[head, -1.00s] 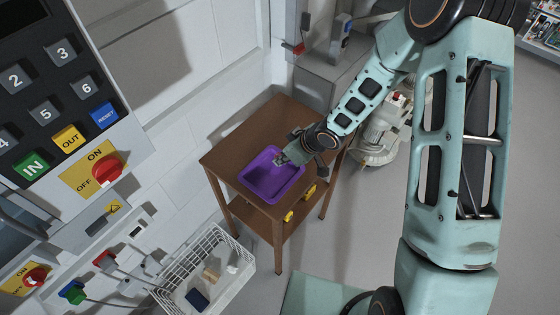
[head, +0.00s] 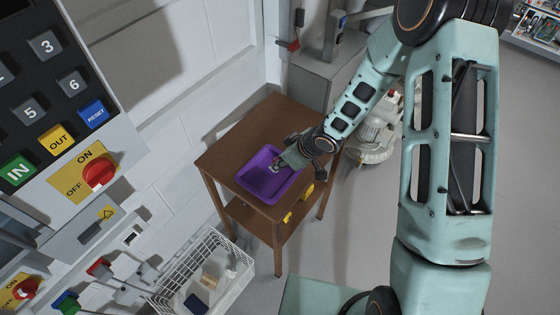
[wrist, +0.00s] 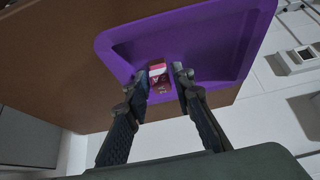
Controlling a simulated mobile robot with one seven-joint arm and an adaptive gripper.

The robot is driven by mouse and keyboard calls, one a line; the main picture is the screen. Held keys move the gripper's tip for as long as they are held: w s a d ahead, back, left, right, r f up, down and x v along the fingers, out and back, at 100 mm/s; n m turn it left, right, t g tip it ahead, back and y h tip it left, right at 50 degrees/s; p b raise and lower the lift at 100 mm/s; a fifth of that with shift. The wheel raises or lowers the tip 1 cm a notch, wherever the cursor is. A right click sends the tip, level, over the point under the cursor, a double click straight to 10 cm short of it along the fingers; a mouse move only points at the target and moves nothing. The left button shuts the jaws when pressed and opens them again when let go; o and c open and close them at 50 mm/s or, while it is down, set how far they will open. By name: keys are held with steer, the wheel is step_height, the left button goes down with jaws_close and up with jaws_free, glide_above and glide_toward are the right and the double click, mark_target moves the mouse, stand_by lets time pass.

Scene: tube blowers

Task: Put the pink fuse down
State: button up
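The pink fuse (wrist: 158,76), a small block with a pink and white end and a darker red body, shows in the wrist view inside the purple tray (wrist: 225,35). My gripper (wrist: 160,75) reaches into the tray with its fingers apart on either side of the fuse. A gap shows between the fuse and the right finger; the fuse is close to the left finger, and I cannot tell if they touch. In the head view the tray (head: 250,181) rests on a brown table, and my gripper (head: 277,168) is over its right part. The fuse is too small to make out there.
The brown table (head: 235,152) has bare top behind and left of the tray. A white wire basket (head: 235,285) with small items hangs at the lower left. A control panel (head: 60,130) with buttons and red switches fills the left. A grey cabinet (head: 315,85) stands behind the table.

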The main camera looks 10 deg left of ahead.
steer(key=p+v, duration=0.4)
steer(key=v, duration=0.8)
steer(key=shift+p, duration=0.3)
steer(key=shift+w, duration=0.1)
